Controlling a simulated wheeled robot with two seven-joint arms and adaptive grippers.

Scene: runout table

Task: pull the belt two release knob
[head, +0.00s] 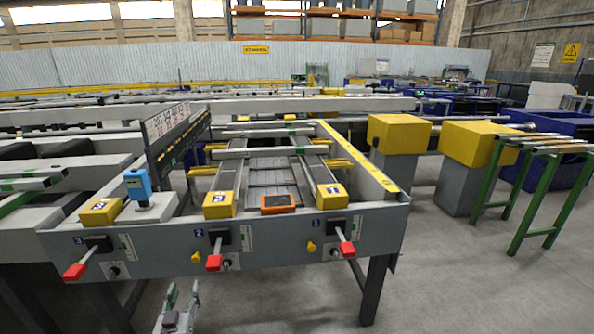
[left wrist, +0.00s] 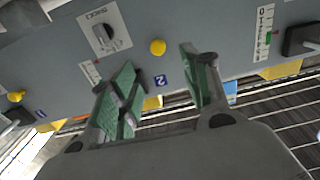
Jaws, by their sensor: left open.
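The belt two release knob (head: 196,257) is a small yellow round knob on the front of the grey panel. It sits below a blue plate marked 2, left of the middle red-handled lever. The left wrist view also shows the knob (left wrist: 157,47) beside its 2 plate. My left gripper (head: 183,293) is below and in front of the panel. In the left wrist view my left gripper (left wrist: 162,66) is open and empty, with green-padded fingers apart and the knob seen between and beyond the tips, not gripped. My right gripper does not show.
Red-handled levers (head: 214,262) stick out from the panel (head: 270,258). A second yellow knob (head: 311,246) is further right; it also shows in the left wrist view (left wrist: 17,97). A black rotary switch (left wrist: 104,38) sits near knob two. An orange device (head: 278,203) lies on top.

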